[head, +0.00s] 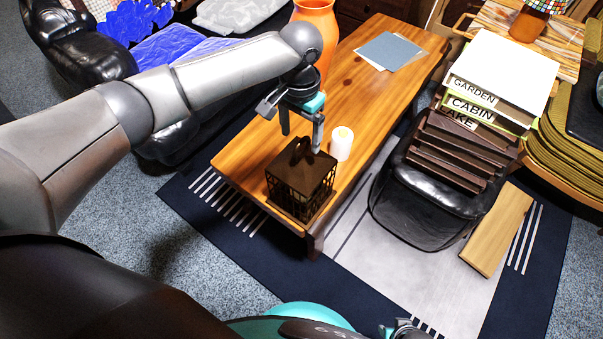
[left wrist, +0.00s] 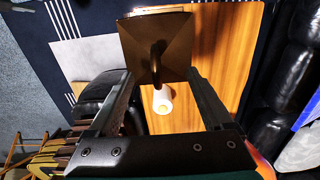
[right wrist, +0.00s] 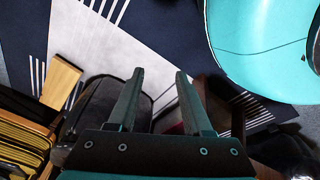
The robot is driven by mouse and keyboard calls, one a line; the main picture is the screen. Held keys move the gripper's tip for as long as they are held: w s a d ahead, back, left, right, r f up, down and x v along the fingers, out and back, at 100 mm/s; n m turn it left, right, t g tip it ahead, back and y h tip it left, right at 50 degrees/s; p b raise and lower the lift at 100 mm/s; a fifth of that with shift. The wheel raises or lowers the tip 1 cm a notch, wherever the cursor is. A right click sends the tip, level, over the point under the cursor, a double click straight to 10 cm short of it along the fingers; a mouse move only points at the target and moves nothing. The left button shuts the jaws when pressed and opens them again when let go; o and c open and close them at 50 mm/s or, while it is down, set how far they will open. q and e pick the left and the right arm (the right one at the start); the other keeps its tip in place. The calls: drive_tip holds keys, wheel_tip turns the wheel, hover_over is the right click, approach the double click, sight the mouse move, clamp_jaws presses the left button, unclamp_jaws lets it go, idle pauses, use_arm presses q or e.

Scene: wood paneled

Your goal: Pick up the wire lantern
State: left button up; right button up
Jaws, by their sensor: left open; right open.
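The wire lantern (head: 300,178) is a dark brown box with a sloped solid top, a ring handle and lattice sides. It stands upright near the front end of the wooden table (head: 250,140). My left gripper (head: 301,140) is open just above the lantern, near its ring handle. In the left wrist view the lantern's top (left wrist: 157,45) lies ahead, with the ring handle between the lines of the two open fingers (left wrist: 160,78). I cannot tell whether a finger touches it. My right gripper (right wrist: 155,75) is open and empty, away from the table, over the rug.
A white candle (head: 341,143) stands close to the lantern on its right. An orange vase (head: 318,30) and grey-blue papers (head: 390,50) are further back on the table. A black chair (head: 420,195) holding stacked brown slats is right of the table. A wooden plank (head: 498,230) lies on the rug.

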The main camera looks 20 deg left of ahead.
sight(297, 168)
use_arm(q)
drive_tip(key=shift+f+b, duration=0.4)
drive_tip(key=shift+f, duration=0.2)
drive_tip(key=shift+s+d+f+b, duration=0.15)
drive_tip(key=shift+f+b, duration=0.35)
drive_tip(key=shift+f, duration=0.3)
drive_tip(key=shift+f+b, duration=0.65)
drive_tip(key=shift+f, duration=0.55)
use_arm(e)
drive_tip(key=w+a+r, duration=0.3)
drive_tip(key=r, duration=0.2)
drive_tip(key=shift+w, duration=0.2)
drive_tip(key=shift+r, duration=0.1)
use_arm(q)
drive_tip(key=c, duration=1.1)
drive_tip(key=shift+s, duration=0.1)
clamp_jaws()
drive_tip(key=shift+f, duration=0.1)
